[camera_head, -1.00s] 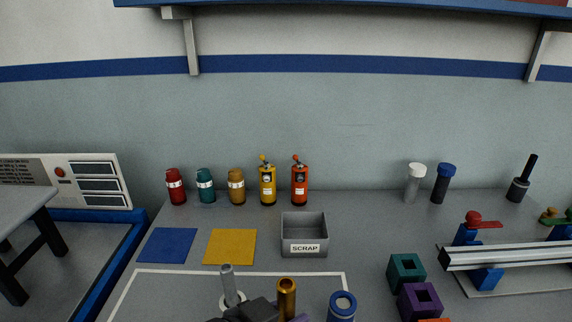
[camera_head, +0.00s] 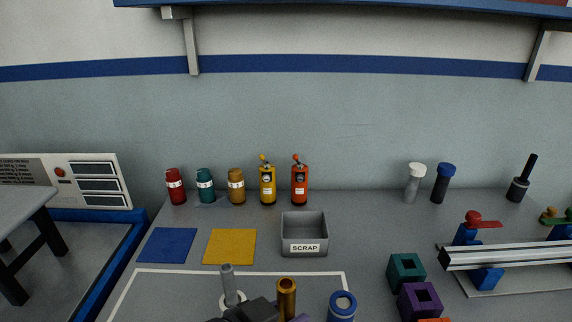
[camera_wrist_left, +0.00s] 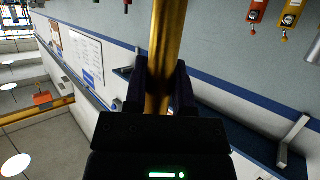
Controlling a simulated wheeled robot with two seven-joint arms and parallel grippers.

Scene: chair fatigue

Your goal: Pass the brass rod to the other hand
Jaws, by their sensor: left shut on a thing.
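The brass rod (camera_head: 286,295) stands roughly upright at the bottom middle of the head view. My left gripper (camera_head: 264,311) is at the lower edge of that view, beside the rod. In the left wrist view the rod (camera_wrist_left: 166,45) runs up between the two dark fingers of my left gripper (camera_wrist_left: 158,92), which are shut on it. The rod's lower end is out of the head view. My right gripper cannot be made out in these frames.
A grey rod in a white ring (camera_head: 229,285) stands just left of the brass rod. A blue-capped cylinder (camera_head: 342,304) is to its right. The grey SCRAP bin (camera_head: 304,228) is behind. Teal (camera_head: 405,272) and purple (camera_head: 419,301) blocks stand farther right.

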